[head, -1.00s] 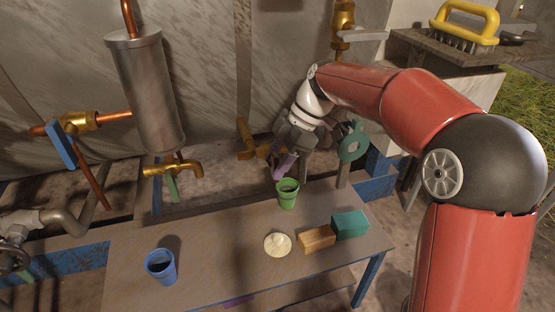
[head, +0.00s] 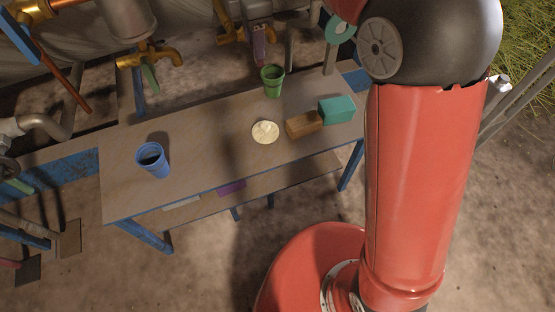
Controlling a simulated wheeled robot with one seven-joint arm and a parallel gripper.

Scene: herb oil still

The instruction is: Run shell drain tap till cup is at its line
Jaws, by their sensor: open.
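A brass tap with a purple handle (head: 260,47) is at the top middle, behind the bench. My gripper (head: 262,27) is open beside this handle, small and partly cut off by the top edge; I cannot tell whether it touches the handle. A green cup (head: 273,82) stands upright on the bench's back edge, just in front of this tap. Another brass tap (head: 150,57) with a green handle sits below a steel cylinder (head: 128,18) at the upper left. A blue cup (head: 153,161) with a dark inside stands at the bench's left. No fill line or stream can be made out.
The bench (head: 205,140) also carries a pale round dish (head: 265,132), a brown block (head: 304,125) and a teal block (head: 337,110) at its right. A teal ring (head: 340,28) stands behind. The bench between the cups is clear.

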